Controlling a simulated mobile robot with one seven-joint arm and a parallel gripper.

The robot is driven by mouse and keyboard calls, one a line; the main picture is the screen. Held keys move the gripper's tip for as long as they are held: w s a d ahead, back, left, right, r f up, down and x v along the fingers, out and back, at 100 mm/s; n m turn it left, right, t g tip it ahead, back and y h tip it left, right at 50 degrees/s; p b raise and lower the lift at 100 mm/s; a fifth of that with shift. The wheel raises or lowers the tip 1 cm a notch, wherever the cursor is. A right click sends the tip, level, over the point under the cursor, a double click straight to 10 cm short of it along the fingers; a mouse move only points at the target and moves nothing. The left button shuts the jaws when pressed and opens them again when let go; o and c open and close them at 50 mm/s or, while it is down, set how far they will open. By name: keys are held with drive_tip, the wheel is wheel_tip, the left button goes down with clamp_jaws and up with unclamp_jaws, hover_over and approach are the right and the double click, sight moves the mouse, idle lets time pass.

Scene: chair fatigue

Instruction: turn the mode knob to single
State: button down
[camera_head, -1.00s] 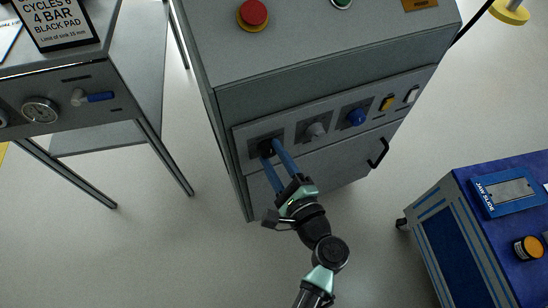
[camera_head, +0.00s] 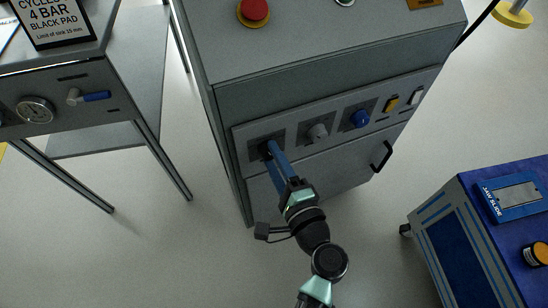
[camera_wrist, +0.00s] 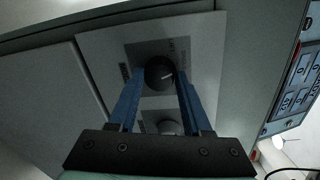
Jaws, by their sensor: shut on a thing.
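The mode knob looks to be the black knob (camera_head: 264,149) at the left end of the grey cabinet's front control strip. In the wrist view the gripper (camera_wrist: 160,80) has one finger at each side of the knob. The fingers partly hide the knob in the head view.
A grey knob (camera_head: 318,132), a blue knob (camera_head: 359,119), a yellow switch (camera_head: 391,104) and a white switch (camera_head: 415,97) sit rightward along the strip. A black door handle (camera_head: 381,157) sticks out below. A blue-topped cart (camera_head: 470,195) stands right. Floor between is clear.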

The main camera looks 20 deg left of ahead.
drive_tip(key=shift+c, duration=1.7)
unclamp_jaws()
drive_tip(key=p+v, duration=0.2)
drive_tip(key=v, duration=1.1)
drive_tip(key=shift+p, duration=0.3)
drive_tip(key=shift+f, duration=0.1)
